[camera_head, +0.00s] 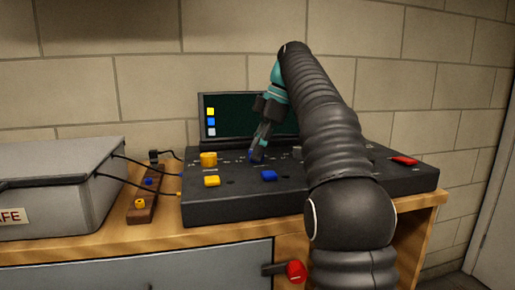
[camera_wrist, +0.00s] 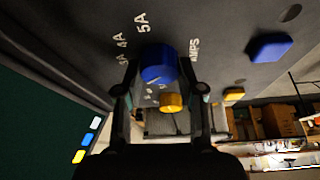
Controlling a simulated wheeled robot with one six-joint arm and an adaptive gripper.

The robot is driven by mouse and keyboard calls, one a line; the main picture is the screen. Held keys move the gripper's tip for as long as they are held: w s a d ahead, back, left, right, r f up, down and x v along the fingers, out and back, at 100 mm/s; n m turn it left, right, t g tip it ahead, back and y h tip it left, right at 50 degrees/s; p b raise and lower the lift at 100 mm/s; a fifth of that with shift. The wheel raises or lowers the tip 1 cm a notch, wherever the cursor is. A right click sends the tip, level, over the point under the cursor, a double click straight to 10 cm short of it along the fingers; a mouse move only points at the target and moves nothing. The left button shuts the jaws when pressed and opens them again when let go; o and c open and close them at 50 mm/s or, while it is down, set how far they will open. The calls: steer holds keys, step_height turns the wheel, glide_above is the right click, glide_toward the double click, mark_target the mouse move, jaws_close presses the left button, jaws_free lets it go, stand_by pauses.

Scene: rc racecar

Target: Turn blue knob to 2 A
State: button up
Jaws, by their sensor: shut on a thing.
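The blue knob (camera_wrist: 158,65) sits on the dark panel between my gripper's two fingers in the wrist view, with printed marks such as 4A and 5A beside it. My gripper (camera_wrist: 160,88) is shut on the blue knob, one finger on each side. In the head view my gripper (camera_head: 258,150) points down onto the control panel (camera_head: 330,196), and the blue knob is mostly hidden by the fingers. The 2 A mark is too small or hidden to read. The knob's pointer direction is not clear.
The panel carries a yellow knob (camera_head: 208,159), a yellow button (camera_head: 212,181), a blue button (camera_head: 269,175) and a red switch (camera_head: 404,160). A dark screen (camera_head: 226,118) stands behind. A grey box (camera_head: 50,185) with cables is at left. A red-handled lever (camera_head: 296,271) projects in front.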

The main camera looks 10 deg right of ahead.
stand_by(0.3)
steer(key=o, duration=1.1)
steer(key=shift+o, duration=0.2)
